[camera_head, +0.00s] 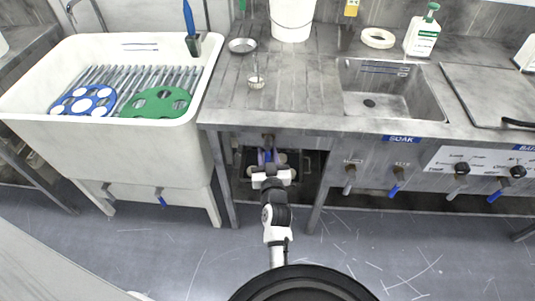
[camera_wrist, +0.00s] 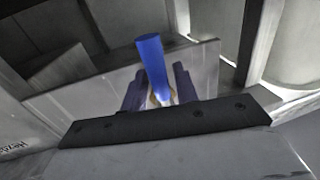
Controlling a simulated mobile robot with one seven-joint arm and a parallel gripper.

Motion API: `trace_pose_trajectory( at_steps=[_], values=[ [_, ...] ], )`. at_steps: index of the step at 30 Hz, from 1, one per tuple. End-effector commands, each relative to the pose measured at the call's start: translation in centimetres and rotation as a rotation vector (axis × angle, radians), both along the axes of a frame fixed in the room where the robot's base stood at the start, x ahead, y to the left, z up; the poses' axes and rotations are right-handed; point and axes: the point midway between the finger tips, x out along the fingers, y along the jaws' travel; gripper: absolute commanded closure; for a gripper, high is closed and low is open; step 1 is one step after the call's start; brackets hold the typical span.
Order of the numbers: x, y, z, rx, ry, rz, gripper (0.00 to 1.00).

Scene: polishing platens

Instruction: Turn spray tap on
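A blue tap handle (camera_wrist: 150,60) stands up between the two dark fingers of my gripper (camera_wrist: 160,90) in the wrist view. The fingers sit close on both sides of it and look shut on it. A small tan fitting shows at its base. In the head view, my gripper (camera_head: 267,158) is under the front edge of the steel counter, left of the SOAK label. The handle is mostly hidden there by my gripper. I cannot read a label that names this tap as the spray tap.
A white sink (camera_head: 120,135) with a blue and a green disc stands at left, with a blue-handled tap (camera_head: 161,199) below. Several more taps (camera_head: 397,183) line the counter front at right. Counter legs (camera_head: 221,180) flank my arm closely. The floor in front is clear.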

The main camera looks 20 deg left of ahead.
Motion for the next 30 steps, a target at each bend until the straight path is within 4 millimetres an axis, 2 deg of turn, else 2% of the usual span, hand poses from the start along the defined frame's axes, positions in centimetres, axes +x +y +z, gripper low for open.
trace_pose_trajectory(
  at_steps=[1,6,20,30],
  values=[
    [0.0,0.01,0.0,0.0,0.0,0.0,0.77],
    [0.0,0.01,0.0,0.0,0.0,0.0,0.99],
    [0.06,-0.12,-0.06,-0.028,-0.009,0.0,1.0],
    [0.3,-0.91,-0.01,-0.225,-0.068,0.0,1.0]
  ],
)
